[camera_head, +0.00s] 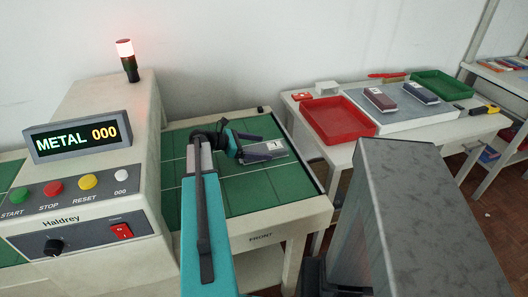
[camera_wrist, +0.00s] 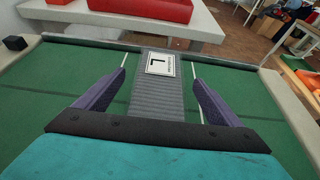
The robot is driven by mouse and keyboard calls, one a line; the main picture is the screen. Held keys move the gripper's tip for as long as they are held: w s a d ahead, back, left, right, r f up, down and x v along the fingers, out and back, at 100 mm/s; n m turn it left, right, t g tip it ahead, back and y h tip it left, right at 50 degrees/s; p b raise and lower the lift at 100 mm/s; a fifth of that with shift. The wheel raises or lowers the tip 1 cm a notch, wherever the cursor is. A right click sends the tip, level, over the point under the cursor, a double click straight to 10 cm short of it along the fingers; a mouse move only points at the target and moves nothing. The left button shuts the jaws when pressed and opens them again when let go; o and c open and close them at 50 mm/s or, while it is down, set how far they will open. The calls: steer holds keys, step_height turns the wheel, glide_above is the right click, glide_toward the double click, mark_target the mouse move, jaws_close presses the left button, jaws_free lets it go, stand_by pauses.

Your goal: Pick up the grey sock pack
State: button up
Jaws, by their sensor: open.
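The grey sock pack (camera_wrist: 160,98) lies flat on the green conveyor belt (camera_head: 230,191), with a white label marked "L" at its far end. The pack also shows in the head view (camera_head: 272,151), partly covered by my gripper (camera_head: 262,146). In the wrist view, my gripper (camera_wrist: 157,72) is open, with one dark purple finger on each side of the pack and a gap to each side. The near end of the pack is hidden behind the gripper body. I cannot tell how far the fingers are above the belt.
The metal detector (camera_head: 100,130) stands left of the belt, reading "METAL 000", with its lamp (camera_head: 125,52) lit red. On the right table are a red tray (camera_head: 338,121), a grey mat (camera_head: 405,120) bearing two dark packs, and a green tray (camera_head: 441,85).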

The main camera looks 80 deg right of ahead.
steer(key=shift+x, duration=1.05)
steer(key=c, duration=1.3)
steer(key=shift+r, duration=0.1)
steer(key=shift+c, duration=0.2)
